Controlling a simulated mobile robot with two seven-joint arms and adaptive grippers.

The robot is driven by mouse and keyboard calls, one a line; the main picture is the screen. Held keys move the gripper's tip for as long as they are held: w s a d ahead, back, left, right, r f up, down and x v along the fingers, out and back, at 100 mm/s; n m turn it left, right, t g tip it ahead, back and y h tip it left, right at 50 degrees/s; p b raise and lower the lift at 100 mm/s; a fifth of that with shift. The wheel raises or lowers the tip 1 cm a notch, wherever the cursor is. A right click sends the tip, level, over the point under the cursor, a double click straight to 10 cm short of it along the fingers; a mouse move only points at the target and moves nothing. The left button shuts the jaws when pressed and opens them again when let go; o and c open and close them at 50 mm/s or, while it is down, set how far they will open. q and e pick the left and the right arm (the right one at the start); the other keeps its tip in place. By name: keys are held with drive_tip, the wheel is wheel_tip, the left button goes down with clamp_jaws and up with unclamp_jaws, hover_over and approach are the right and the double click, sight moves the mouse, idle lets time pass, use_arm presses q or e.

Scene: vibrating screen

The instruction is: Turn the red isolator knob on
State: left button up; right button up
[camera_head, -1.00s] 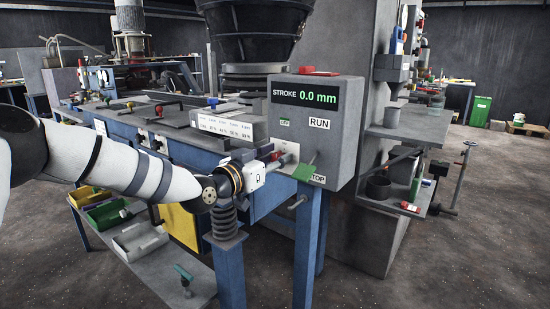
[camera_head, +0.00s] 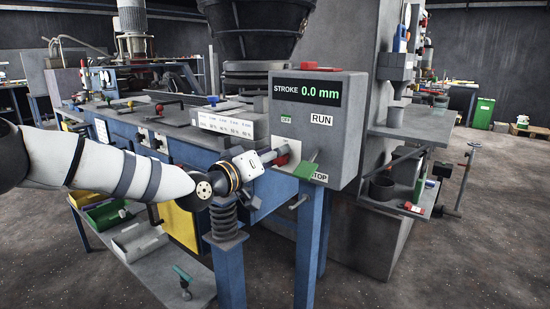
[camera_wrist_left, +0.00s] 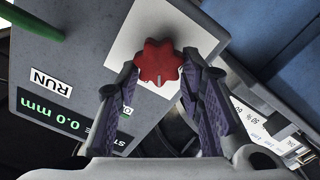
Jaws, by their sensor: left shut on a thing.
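The red isolator knob (camera_wrist_left: 158,63) is a lobed red knob on a pale plate (camera_wrist_left: 126,40) in the left wrist view. It sits between the fingertips of my left gripper (camera_wrist_left: 155,70), which is shut on it. A small white mark shows on the knob's near edge. My right gripper is in neither view.
The box's display (camera_head: 306,92) reads STROKE 0.0 mm, with RUN and STOP labels below. A green lever (camera_head: 306,170) juts out close to the gripper, and it also shows in the left wrist view (camera_wrist_left: 32,20). A spring (camera_head: 223,215) stands below my wrist.

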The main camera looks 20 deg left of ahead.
use_arm(q)
drive_tip(key=n+b, duration=0.1)
drive_tip(key=n, duration=0.2)
drive_tip(key=n+b, duration=0.2)
drive_tip(key=n, duration=0.2)
drive_tip(key=f+n+b, duration=0.1)
drive_tip(key=n, duration=0.3)
drive_tip(key=shift+a, duration=0.15)
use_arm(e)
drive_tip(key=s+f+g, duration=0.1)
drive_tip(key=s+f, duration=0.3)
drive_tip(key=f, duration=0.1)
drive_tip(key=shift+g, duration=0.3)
use_arm(q)
drive_tip(key=shift+n+b, duration=0.3)
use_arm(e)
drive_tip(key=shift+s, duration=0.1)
use_arm(q)
drive_tip(key=shift+w, duration=0.1)
drive_tip(key=o, duration=1.1)
drive_tip(key=shift+r, duration=0.1)
